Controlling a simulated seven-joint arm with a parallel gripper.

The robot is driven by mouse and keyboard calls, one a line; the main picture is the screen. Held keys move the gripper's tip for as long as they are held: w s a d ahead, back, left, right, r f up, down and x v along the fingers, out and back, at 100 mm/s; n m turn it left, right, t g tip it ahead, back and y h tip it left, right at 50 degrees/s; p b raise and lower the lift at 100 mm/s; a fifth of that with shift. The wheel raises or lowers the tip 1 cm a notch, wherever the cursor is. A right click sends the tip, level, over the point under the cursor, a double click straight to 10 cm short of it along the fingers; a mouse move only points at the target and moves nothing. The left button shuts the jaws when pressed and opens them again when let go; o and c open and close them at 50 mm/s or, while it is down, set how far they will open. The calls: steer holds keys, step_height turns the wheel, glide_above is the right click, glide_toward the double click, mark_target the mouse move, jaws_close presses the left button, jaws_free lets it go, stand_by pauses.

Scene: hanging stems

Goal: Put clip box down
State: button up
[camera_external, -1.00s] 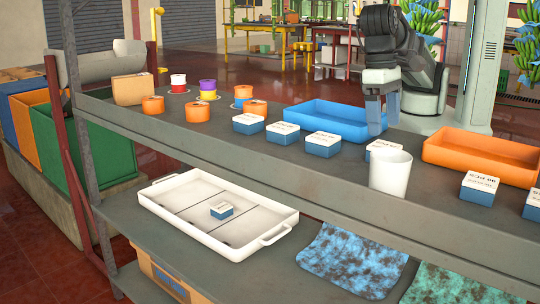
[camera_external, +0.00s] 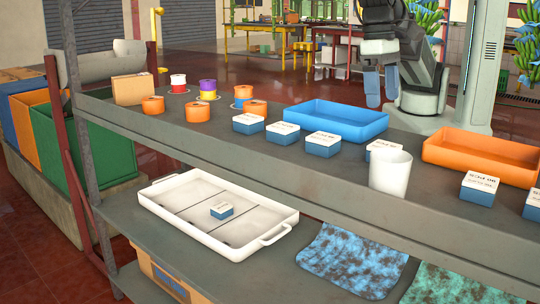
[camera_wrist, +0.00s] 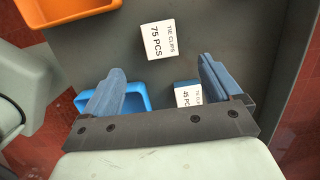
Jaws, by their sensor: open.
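My gripper (camera_external: 381,88) is raised above the right end of the blue tray and is open and empty. In the wrist view the two blue fingers of my gripper (camera_wrist: 161,70) stand wide apart. Several white-topped blue clip boxes stand on the upper shelf, such as one (camera_external: 248,123) at the left, one (camera_external: 322,144) before the blue tray, and one (camera_external: 383,150) partly hidden behind the white cup. In the wrist view one clip box (camera_wrist: 160,39) reads 75 PCS and another (camera_wrist: 187,96) reads 45 PCS. One clip box (camera_external: 221,210) lies in the white tray (camera_external: 272,236) below.
A blue tray (camera_external: 340,112), an orange tray (camera_external: 485,150) and a white cup (camera_external: 390,175) stand on the upper shelf. Coloured spools (camera_external: 198,111) and a cardboard box (camera_external: 133,90) are at the left. Two patterned cloths (camera_external: 352,260) lie on the lower shelf.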

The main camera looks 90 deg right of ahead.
mark_target(386, 145)
steer(key=shift+w, duration=0.1)
steer(key=w+d+m, duration=0.1)
steer(key=w+d, duration=0.2)
steer(key=w, duration=0.1)
steer(key=shift+s+a+f+n+g+y, duration=0.25)
steer(key=shift+s+a+f, duration=0.6)
steer(key=shift+f, duration=1.2)
steer(key=shift+s+a+f+n+g+y, duration=0.1)
steer(key=shift+s+a+f+g+y, duration=0.55)
steer(key=shift+f, duration=1.45)
steer(key=shift+s+a+f+n+g+y, duration=0.15)
steer(key=shift+s+a+f, duration=0.65)
steer(key=shift+s+f, duration=0.95)
steer(key=shift+w+f, duration=0.25)
steer(key=shift+w, duration=0.1)
steer(key=c, duration=1.2)
steer(key=shift+o, duration=0.2)
steer(key=shift+r, duration=5)
